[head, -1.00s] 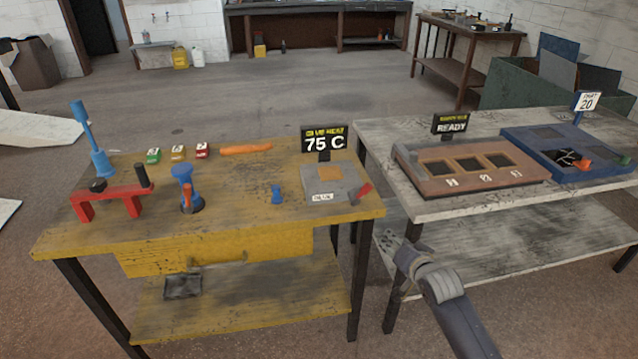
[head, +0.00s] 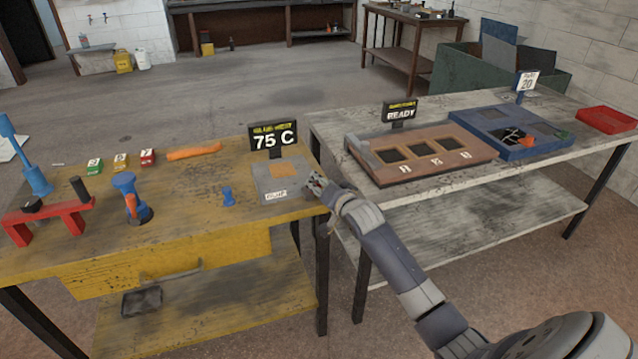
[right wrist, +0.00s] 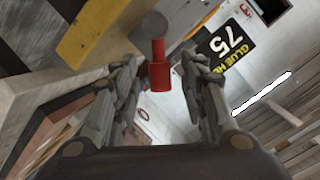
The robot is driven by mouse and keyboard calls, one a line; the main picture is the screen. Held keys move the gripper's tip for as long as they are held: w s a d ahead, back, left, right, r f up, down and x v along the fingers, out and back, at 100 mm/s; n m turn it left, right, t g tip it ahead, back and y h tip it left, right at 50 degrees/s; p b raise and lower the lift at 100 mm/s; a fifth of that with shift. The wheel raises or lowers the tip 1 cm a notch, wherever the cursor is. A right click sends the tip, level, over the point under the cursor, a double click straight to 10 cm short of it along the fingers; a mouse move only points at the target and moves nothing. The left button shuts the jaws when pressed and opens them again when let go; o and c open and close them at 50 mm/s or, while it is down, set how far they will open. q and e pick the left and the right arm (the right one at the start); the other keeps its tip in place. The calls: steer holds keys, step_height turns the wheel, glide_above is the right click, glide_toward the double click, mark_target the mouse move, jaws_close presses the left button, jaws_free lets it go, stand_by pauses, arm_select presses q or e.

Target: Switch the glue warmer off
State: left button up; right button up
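The glue warmer (head: 280,181) is a grey box with an orange pad on top, at the right end of the yellow bench. Its sign (head: 272,141) reads 75 C. The red switch lever (right wrist: 160,75) shows in the right wrist view between my right gripper's fingers, with a grey round part beyond it. My right gripper (right wrist: 163,92) is open, its fingers apart on either side of the lever, with gaps visible. In the head view my right gripper (head: 316,185) is at the warmer's right side and hides the lever. My left gripper is not in view.
The yellow bench (head: 215,215) also holds a blue knob (head: 228,197), an orange piece (head: 194,151), numbered blocks and a red stand (head: 52,217). The grey table (head: 325,130) on the right bears a brown fixture (head: 375,178), a blue tray (head: 485,118) and a red tray (head: 607,120).

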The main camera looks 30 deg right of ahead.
steer(key=shift+x, duration=1.1)
jaws_close()
